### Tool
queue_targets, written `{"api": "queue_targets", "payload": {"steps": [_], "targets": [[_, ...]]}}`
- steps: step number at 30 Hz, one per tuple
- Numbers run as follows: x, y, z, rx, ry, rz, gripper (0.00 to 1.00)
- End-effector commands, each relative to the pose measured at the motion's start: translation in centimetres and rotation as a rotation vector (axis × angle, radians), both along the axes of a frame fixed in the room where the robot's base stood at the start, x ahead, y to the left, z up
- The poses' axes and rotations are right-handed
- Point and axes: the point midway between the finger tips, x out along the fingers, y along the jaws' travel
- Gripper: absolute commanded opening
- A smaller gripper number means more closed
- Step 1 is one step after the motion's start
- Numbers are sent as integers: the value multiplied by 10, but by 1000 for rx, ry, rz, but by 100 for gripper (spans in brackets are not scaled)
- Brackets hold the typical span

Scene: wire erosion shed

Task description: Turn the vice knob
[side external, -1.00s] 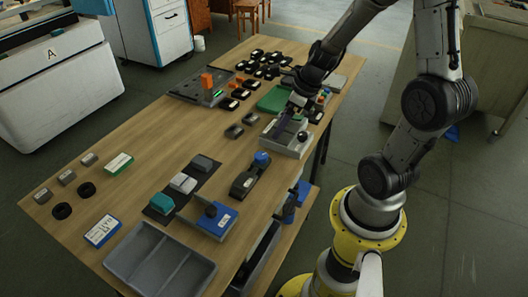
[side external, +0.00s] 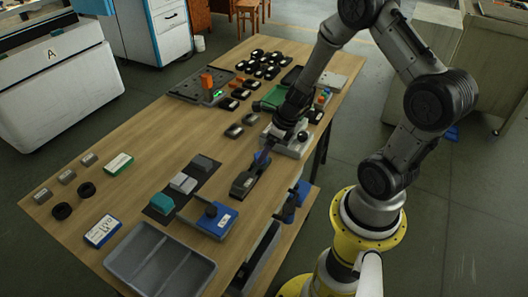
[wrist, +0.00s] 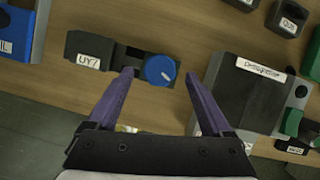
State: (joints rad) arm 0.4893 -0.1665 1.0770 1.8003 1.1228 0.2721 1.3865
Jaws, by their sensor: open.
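A round blue knob (wrist: 160,70) with a white mark sits at the right end of a dark, long, low vice-like body (wrist: 95,52) in the wrist view.
A grey box with a white label, seemingly demagnetiser (wrist: 235,95), stands close right of the knob, with a green-topped part (wrist: 292,122) beyond. A blue-based unit (side external: 222,222) and grey tray (side external: 160,260) lie nearer the camera. The table's left middle is mostly clear.

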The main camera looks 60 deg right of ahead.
Motion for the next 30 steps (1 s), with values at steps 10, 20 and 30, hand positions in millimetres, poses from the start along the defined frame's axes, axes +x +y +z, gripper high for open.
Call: {"api": "queue_targets", "payload": {"steps": [10,20,30], "targets": [[5,1,-14,0,0,1,84],[5,1,-14,0,0,1,61],[5,1,-14,0,0,0,0]]}}
